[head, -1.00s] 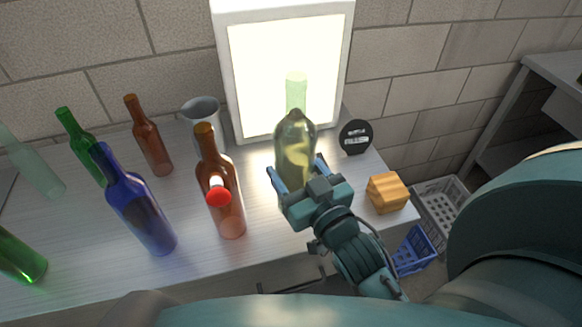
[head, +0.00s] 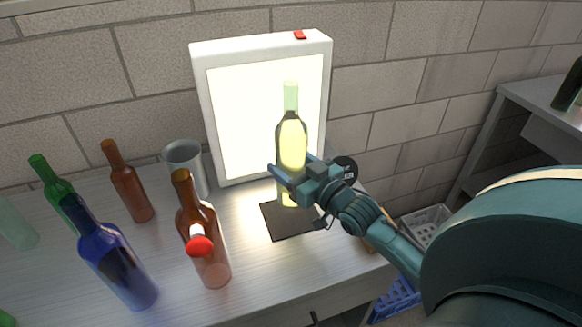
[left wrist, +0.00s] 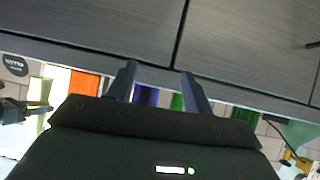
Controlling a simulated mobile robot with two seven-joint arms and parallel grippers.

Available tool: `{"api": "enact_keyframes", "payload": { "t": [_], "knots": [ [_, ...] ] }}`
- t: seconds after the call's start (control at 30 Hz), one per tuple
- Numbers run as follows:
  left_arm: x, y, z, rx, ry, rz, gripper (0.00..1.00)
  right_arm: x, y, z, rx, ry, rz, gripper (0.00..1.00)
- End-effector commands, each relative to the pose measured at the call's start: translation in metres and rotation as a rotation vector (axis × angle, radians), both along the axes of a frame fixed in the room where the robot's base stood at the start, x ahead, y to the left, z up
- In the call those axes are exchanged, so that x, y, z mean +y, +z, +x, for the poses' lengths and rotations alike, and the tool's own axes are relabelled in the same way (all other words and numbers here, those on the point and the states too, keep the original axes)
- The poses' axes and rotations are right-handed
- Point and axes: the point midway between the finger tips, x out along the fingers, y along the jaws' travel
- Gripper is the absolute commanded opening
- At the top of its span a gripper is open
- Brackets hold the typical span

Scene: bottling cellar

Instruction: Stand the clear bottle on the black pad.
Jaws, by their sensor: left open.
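The clear bottle (head: 291,135), pale yellow-green against the light, stands upright in the head view in front of the bright panel. My right gripper (head: 289,162) has its fingers on both sides of the bottle's body and appears shut on it. The black pad (head: 292,226) lies on the bench beneath. The bottle's base is over the pad's rear part; I cannot tell whether it touches. The gripper hides part of the lower body. My left gripper (left wrist: 158,74) is open and empty in the left wrist view, outside the head view.
A lit white light box (head: 200,95) stands close behind the bottle. To the left are a brown bottle with a red-and-white object before it (head: 205,250), a blue bottle (head: 115,265), another brown bottle (head: 128,185), a green bottle (head: 50,185) and a grey cup (head: 184,158). A black disc (head: 346,168) is at right.

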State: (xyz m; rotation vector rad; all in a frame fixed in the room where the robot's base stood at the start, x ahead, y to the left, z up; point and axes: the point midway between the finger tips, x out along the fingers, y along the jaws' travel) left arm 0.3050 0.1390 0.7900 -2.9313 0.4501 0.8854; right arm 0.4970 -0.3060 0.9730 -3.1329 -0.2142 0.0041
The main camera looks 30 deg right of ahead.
Motion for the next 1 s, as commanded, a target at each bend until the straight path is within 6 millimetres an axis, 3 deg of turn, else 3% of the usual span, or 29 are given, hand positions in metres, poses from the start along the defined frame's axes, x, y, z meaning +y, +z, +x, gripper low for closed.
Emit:
{"api": "enact_keyframes", "payload": {
  "t": [0.27, 0.5, 0.93, 0.97, 1.0],
  "knots": [
    [-0.001, -0.001, 0.0, 0.0, -0.002, 0.0, 0.51, 0.001, -0.019, 0.001, -0.016, 0.001, 0.0, 0.0],
    [-0.001, -0.002, 0.0, -0.004, -0.004, -0.002, 0.51, 0.001, -0.048, 0.001, -0.015, 0.001, 0.001, 0.0],
    [-0.002, -0.002, 0.0, -0.007, -0.006, -0.003, 0.51, 0.001, -0.054, 0.001, -0.017, 0.001, -0.001, 0.0],
    [-0.002, -0.002, 0.0, -0.008, -0.007, -0.004, 0.51, 0.001, -0.06, -0.001, -0.002, 0.001, -0.001, 0.64],
    [-0.002, -0.002, 0.0, -0.008, -0.007, -0.004, 0.51, 0.001, -0.059, -0.001, -0.002, 0.001, -0.001, 0.68]
  ]
}}
